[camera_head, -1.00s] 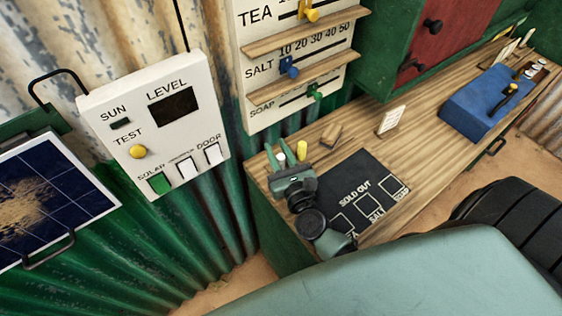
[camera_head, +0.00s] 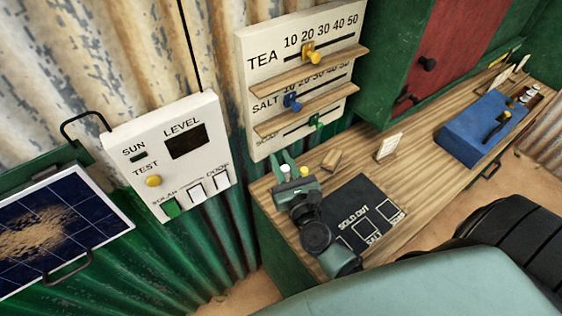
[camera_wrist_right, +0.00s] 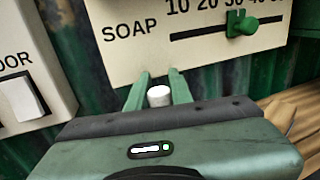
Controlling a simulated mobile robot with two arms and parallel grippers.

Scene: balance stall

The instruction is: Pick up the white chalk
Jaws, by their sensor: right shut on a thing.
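The white chalk (camera_head: 285,169) shows as a small white end between the fingers of my right gripper (camera_head: 283,165), at the left end of the wooden counter. In the right wrist view, the round white top of the chalk (camera_wrist_right: 159,96) sits between the two green fingers (camera_wrist_right: 158,86), which are shut on it. Its lower part is hidden by the gripper body, so I cannot tell whether it is clear of the counter. A yellow chalk (camera_head: 304,171) shows just right of the fingers, mostly hidden. My left gripper is not in view.
A black "SOLD OUT" board (camera_head: 362,212) lies right of my gripper on the counter (camera_head: 420,165). A wooden block (camera_head: 331,160), a small white card (camera_head: 389,146) and a blue box (camera_head: 478,128) stand farther along. The price board (camera_head: 258,88) rises behind.

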